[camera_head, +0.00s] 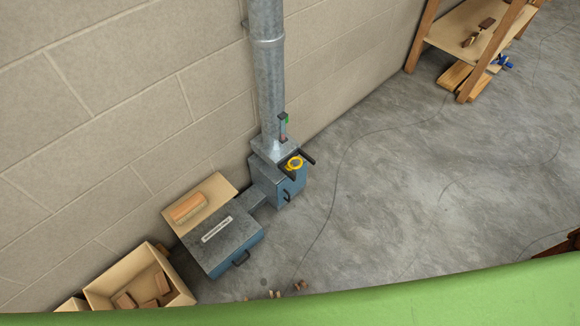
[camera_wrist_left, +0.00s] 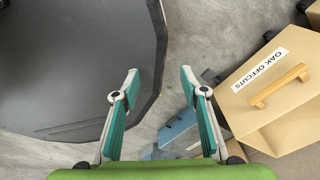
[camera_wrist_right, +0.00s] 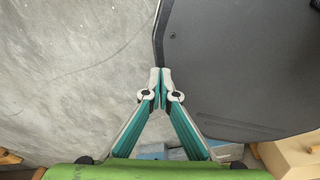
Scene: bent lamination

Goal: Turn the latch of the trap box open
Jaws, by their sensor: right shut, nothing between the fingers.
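The blue metal box at the foot of the duct, which looks like the trap box (camera_head: 291,188), stands against the wall in the head view. A yellow ring (camera_head: 295,163) sits on its top, and a dark handle-like part (camera_head: 287,196) is on its front. I cannot tell for sure which part is the latch. My left gripper (camera_wrist_left: 159,76) is open and empty in the left wrist view. My right gripper (camera_wrist_right: 160,72) is shut and empty in the right wrist view. Neither gripper shows in the head view, and both look apart from the box.
A low blue-grey box (camera_head: 225,247) with a label and handle adjoins the trap box. A crate of wood blocks (camera_head: 103,284) stands at lower left. A wooden shelf (camera_head: 462,55) stands at upper right. An "OAK OFFCUTS" box (camera_wrist_left: 283,128) shows in the left wrist view. Open concrete floor lies right.

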